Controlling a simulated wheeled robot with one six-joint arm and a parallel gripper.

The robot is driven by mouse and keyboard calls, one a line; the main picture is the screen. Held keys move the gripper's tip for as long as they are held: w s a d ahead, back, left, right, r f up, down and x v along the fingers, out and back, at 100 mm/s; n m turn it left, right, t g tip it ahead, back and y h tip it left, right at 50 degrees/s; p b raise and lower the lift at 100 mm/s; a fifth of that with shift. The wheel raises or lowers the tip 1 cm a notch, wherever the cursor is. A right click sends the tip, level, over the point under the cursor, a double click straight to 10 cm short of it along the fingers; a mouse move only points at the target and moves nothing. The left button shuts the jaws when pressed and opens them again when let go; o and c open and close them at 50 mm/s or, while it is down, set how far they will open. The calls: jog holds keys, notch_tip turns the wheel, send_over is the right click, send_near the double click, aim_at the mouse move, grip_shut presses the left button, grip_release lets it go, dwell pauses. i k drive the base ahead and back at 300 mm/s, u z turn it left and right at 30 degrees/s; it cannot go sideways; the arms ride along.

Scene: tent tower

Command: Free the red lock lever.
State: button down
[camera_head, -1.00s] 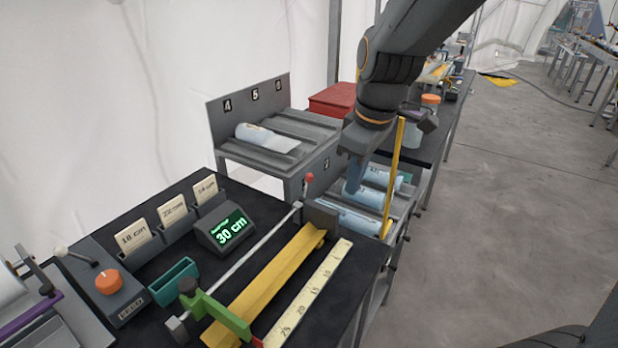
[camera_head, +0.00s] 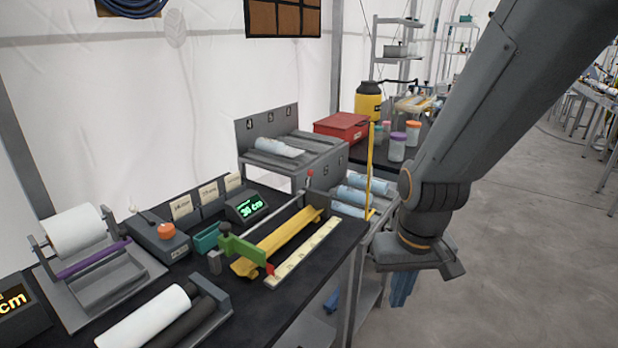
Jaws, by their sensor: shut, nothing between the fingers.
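A small red-tipped lever (camera_head: 310,173) stands at the far end of the measuring fixture on the black table. A second small red part (camera_head: 271,268) sits at the near end of the green bar (camera_head: 243,250). I cannot tell for certain which of the two is the lock lever. A yellow trough (camera_head: 285,240) lies beside the cream ruler (camera_head: 303,252). My gripper (camera_head: 400,297) hangs pointing down, right of the table and rack, apart from both red parts. Its blue fingers are shut and empty.
A yellow upright post (camera_head: 370,165) stands at the rack's right side, near my arm. The stepped rack (camera_head: 340,165) holds several pale rolls. A red box (camera_head: 341,126) and lidded jars stand behind. Open floor (camera_head: 520,250) lies to the right.

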aim_at(310, 172)
jog(key=z, duration=0.1)
jog(key=i, duration=1.15)
jog(key=u, duration=0.65)
